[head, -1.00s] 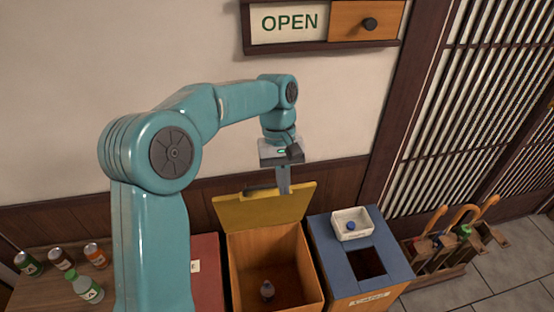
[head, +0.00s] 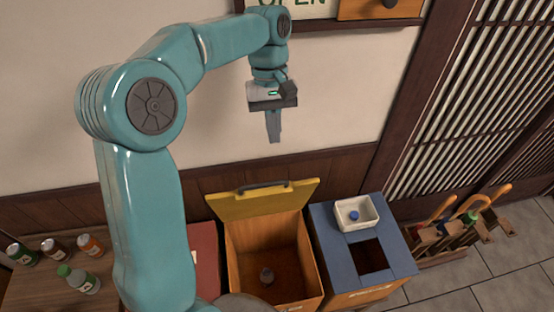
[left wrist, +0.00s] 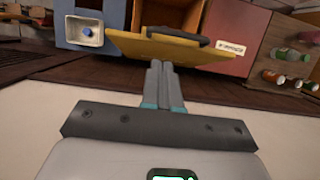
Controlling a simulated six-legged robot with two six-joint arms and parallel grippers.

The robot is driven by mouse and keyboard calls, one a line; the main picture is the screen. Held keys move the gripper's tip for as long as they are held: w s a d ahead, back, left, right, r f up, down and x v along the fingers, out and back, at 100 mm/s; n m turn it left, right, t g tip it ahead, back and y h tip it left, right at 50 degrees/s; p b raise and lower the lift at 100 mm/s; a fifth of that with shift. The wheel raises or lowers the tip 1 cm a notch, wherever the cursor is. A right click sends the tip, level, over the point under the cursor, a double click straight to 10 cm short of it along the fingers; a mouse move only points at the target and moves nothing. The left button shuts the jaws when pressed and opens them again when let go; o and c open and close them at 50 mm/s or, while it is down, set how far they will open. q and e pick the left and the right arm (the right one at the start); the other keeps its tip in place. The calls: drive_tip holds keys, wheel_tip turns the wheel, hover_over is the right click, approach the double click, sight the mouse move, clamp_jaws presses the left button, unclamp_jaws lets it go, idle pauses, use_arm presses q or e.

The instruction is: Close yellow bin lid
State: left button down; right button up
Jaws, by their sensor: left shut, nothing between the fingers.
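The yellow bin lid (head: 262,202) stands open, tilted up at the back of the open wooden bin (head: 270,262), with a dark handle (head: 262,187) along its top edge. My right gripper is not in view.
A blue-topped bin (head: 325,225) with a white tray (head: 343,222) stands to the right. A red bin (head: 204,262) is on the left, beside a wooden table (head: 40,290) with several cans and a bottle. The wall (head: 340,100) is behind.

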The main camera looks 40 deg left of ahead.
use_arm(q)
drive_tip(key=x, duration=0.8)
drive_tip(key=shift+s+d+f, duration=0.1)
drive_tip(key=shift+s+f, duration=0.1)
drive_tip(key=shift+s, duration=0.1)
drive_tip(key=shift+f, duration=0.35)
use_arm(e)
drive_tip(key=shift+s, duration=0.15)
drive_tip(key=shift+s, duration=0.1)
use_arm(q)
drive_tip(key=shift+f, duration=0.1)
